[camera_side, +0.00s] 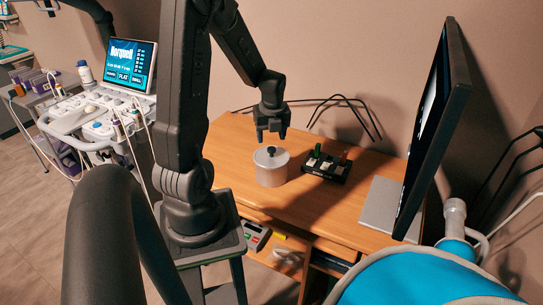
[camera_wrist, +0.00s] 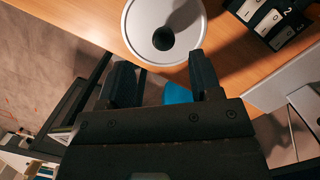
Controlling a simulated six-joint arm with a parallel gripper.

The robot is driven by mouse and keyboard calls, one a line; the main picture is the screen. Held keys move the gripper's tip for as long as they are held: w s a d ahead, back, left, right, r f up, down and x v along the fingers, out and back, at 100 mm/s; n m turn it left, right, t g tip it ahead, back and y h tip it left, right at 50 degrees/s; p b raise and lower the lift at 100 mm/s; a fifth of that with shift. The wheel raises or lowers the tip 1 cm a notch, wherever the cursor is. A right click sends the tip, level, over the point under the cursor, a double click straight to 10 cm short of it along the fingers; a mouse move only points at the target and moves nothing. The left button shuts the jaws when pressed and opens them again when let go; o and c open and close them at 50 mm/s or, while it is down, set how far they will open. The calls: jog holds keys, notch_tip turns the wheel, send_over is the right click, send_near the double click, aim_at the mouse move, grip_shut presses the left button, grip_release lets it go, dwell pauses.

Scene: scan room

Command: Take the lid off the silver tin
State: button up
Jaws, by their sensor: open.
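The silver tin (camera_side: 271,173) stands upright on the wooden desk, with its lid (camera_side: 264,158) on top and a dark round knob (camera_side: 271,150) at the lid's middle. In the wrist view the lid (camera_wrist: 140,38) shows as a pale disc with the dark knob (camera_wrist: 163,38) on it. My gripper (camera_side: 272,136) is above the lid in the side view, its fingers pointing down, apart from the knob. In the wrist view the two dark fingers of my gripper (camera_wrist: 162,72) are spread, with nothing between them, and the knob lies beyond their tips.
A monitor (camera_side: 436,120) stands at the desk's right end. Dark cables (camera_side: 345,105) run behind. Bare desk (camera_side: 300,208) lies in front of the tin. A medical cart (camera_side: 95,125) is at left.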

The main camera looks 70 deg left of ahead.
aim_at(272, 148)
jog(key=shift+w+a+f, duration=0.15)
jog(key=shift+a+f, duration=0.05)
jog(key=shift+f, duration=1.1)
jog(key=shift+w+a+f, duration=0.1)
jog(key=shift+a+f, duration=0.05)
jog(key=shift+f, duration=1.15)
jog(key=shift+c, duration=0.4)
jog(key=c, duration=0.9)
